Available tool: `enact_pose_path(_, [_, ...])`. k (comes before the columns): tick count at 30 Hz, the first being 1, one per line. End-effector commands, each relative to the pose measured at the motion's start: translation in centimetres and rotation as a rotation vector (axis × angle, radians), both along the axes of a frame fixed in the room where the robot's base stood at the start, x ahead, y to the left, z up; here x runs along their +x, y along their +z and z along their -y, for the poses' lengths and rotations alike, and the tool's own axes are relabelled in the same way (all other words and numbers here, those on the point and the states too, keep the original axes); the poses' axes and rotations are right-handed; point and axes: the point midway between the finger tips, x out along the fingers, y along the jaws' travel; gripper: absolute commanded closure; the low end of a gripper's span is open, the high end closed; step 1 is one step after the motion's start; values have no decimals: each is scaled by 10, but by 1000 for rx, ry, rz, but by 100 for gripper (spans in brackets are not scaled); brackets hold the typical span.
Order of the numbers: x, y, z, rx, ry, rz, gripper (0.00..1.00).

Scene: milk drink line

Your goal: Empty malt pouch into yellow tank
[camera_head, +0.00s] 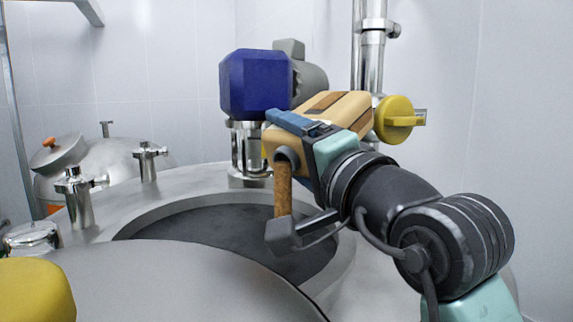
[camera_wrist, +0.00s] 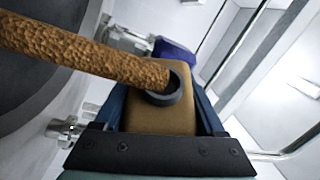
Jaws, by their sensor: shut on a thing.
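My gripper (camera_head: 290,125) is shut on the malt pouch (camera_head: 337,104), a tan pouch with dark brown stripes. The pouch is tipped over the open mouth of the steel tank, and a brown granular stream (camera_head: 283,190) falls from its dark round spout (camera_wrist: 167,88) into the opening. In the wrist view, the pouch (camera_wrist: 160,118) sits between the two blue fingers. The tank's rim (camera_head: 150,212) surrounds a dark interior (camera_head: 200,225). A yellow part (camera_head: 35,288) shows at the lower left, by the tank's raised lid (camera_head: 170,280).
A blue motor (camera_head: 255,83) stands on the tank top, close behind the pouch. A yellow knob (camera_head: 396,120) is beside the pouch on the right, near a vertical steel pipe (camera_head: 371,60). Steel fittings (camera_head: 78,195) rise at the left. Another tank with an orange-knobbed lid (camera_head: 58,153) stands behind.

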Motion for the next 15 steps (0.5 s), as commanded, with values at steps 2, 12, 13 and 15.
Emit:
enact_pose_path(2, [-1, -5, 0, -24, -1, 32, 100])
enact_pose_path(12, [-1, -9, 0, -128, -1, 139, 100])
enact_pose_path(13, [-1, -9, 0, -136, -1, 147, 100])
enact_pose_path(15, [-1, -10, 0, -153, 0, 164, 100])
